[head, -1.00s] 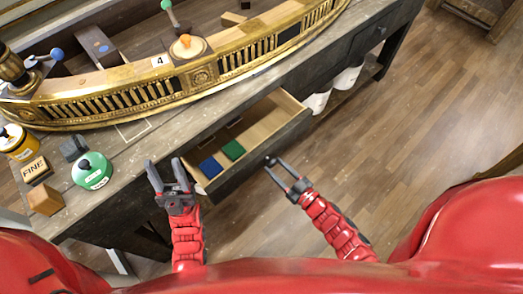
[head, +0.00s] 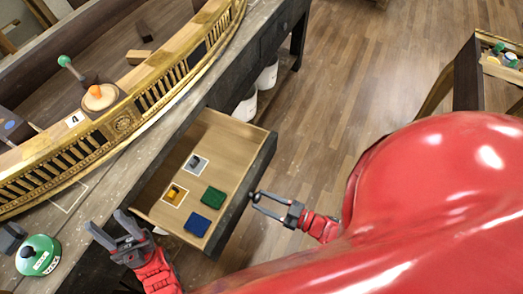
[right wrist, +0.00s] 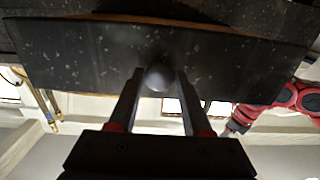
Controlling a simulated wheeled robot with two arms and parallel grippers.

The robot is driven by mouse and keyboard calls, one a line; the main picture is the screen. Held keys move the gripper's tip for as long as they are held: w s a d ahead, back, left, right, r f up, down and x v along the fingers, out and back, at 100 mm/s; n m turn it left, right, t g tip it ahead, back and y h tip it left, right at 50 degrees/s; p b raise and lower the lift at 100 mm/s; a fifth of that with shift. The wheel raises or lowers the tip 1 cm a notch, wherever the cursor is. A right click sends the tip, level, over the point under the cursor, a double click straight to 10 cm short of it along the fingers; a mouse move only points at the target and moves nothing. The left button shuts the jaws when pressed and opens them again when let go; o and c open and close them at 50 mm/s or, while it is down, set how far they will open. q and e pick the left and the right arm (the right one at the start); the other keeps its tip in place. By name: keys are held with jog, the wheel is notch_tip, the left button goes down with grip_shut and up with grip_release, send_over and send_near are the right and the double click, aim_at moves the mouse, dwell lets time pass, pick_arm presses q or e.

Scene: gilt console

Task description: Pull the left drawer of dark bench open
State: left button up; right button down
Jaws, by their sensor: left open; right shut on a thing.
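The left drawer (head: 228,150) of the dark bench (head: 205,95) stands well open, its wooden inside showing. My right gripper (head: 256,197) is shut on the round dark knob at the drawer front. In the right wrist view the knob (right wrist: 159,77) sits between the two fingers, against the speckled dark drawer front (right wrist: 230,55). My left gripper (head: 112,230) is open and empty, left of the drawer near the bench's front edge.
A gilt railing (head: 120,122) and a green round weight (head: 38,255) are on the bench top. White buckets (head: 267,75) stand under the bench.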

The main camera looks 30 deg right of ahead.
jog(key=shift+c, duration=1.8)
grip_release()
jog(key=shift+d, duration=0.1)
jog(key=b+v, duration=0.2)
jog(key=v, duration=1.5)
jog(key=shift+b, duration=0.3)
jog(key=shift+s, duration=0.1)
